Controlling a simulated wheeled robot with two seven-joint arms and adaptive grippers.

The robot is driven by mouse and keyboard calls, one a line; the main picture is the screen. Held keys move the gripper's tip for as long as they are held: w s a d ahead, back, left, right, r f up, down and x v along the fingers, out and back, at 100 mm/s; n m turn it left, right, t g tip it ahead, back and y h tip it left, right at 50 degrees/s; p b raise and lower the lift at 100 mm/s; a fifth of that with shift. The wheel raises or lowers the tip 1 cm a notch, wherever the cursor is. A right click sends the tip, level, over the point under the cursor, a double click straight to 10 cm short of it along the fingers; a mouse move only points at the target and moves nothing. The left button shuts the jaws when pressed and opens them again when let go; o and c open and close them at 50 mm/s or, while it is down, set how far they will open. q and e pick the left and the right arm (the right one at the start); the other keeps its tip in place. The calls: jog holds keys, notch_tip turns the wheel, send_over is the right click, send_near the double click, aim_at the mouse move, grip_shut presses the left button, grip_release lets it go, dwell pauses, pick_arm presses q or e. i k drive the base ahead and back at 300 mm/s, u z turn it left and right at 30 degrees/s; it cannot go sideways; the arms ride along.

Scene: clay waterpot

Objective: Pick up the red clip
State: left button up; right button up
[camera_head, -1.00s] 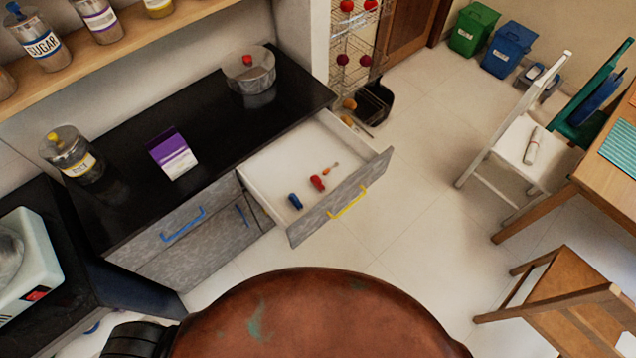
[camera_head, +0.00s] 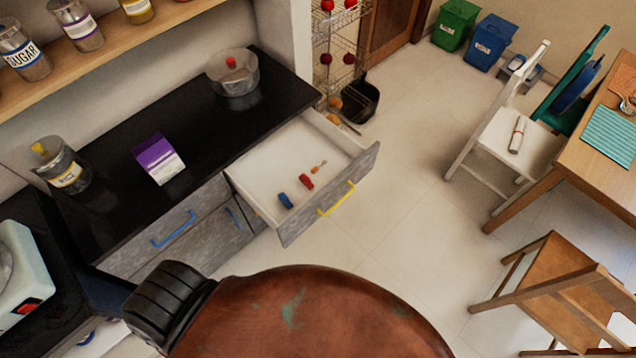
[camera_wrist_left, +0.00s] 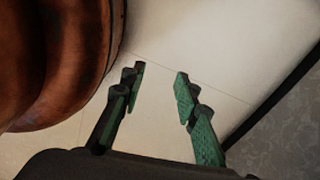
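The small red clip (camera_head: 306,181) lies in the open drawer (camera_head: 263,184) in the head view, between a blue clip (camera_head: 285,200) and a small orange item (camera_head: 318,166). My left gripper (camera_wrist_left: 160,92) shows in the left wrist view, with its green-padded fingers apart and nothing between them. It is over pale floor, and the red clip is not in that view. In the head view a black ribbed part, likely of my left arm, shows at the lower left, well short of the drawer. My right gripper is not in view.
The drawer juts out from a black counter (camera_head: 205,130). A purple-white box (camera_head: 160,160) and glass jars stand on the counter. Chairs and a table are at right. Floor beyond the drawer is clear.

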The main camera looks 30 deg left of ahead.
aim_at(305, 179)
jog(key=k, duration=0.65)
jog(key=u, duration=1.7)
